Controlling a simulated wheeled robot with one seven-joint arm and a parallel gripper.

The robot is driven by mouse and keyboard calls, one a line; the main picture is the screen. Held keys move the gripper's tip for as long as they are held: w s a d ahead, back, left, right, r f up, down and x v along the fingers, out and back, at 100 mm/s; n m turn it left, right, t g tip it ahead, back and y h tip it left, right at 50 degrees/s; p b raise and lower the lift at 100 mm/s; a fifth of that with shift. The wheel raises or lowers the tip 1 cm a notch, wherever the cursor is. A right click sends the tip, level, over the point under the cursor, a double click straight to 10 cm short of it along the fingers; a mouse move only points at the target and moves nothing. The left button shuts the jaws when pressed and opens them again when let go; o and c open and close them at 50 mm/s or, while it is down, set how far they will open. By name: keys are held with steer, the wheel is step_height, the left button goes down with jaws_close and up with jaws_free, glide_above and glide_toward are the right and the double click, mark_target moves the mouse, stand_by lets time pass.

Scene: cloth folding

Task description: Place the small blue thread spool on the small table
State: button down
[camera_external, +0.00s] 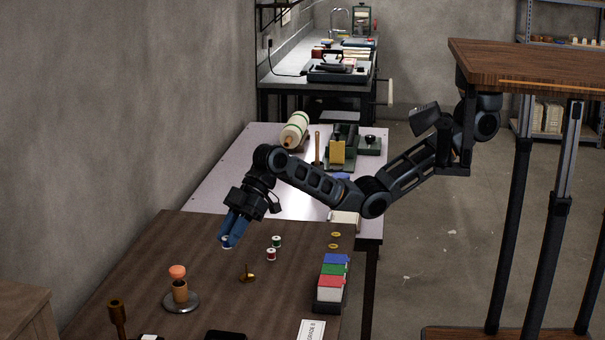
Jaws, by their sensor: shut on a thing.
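My gripper (229,242) points down above the far left part of the brown wooden table (190,238). Its blue fingers are shut on a small white and blue piece, which looks like the blue thread spool (226,241); the fingers hide most of it. It looks held above the tabletop, but the exact gap is hard to tell. A lower wooden piece with a flat top (18,297) shows at the bottom left; I cannot tell whether this is the small table.
A green spool (276,241) and a red spool (271,254) stand right of my gripper. Nearby are a brass piece (247,276), an orange-topped stand (179,290) and a box of coloured cards (332,283). A pale table (225,190) with tools adjoins behind.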

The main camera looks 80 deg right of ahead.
steer(key=w+d+m+t+p, duration=0.1)
steer(key=w+d, duration=0.2)
steer(key=d, duration=0.5)
steer(key=w+d+m+h+p, duration=0.1)
steer(key=w+d+p, duration=0.15)
steer(key=d, duration=0.55)
steer(key=w+d+m+t+p, duration=0.1)
steer(key=w+d, duration=0.3)
steer(key=d, duration=0.4)
steer(key=d+m+t+h+p, duration=0.1)
steer(key=d+m+h+p, duration=0.15)
steer(key=d, duration=2.15)
steer(key=s+d+m+t+h+p, duration=0.1)
steer(key=s+d+m+p, duration=0.3)
steer(key=d, duration=1)
steer(key=s+d+n+h+p, duration=0.1)
steer(key=s+d, duration=0.4)
steer(key=d, duration=0.8)
steer(key=shift+m, duration=0.35)
steer(key=f, duration=1.3)
steer(key=shift+s+d+f, duration=0.25)
steer(key=shift+s+f, duration=0.1)
steer(key=shift+f, duration=2.5)
steer(key=shift+f, duration=0.15)
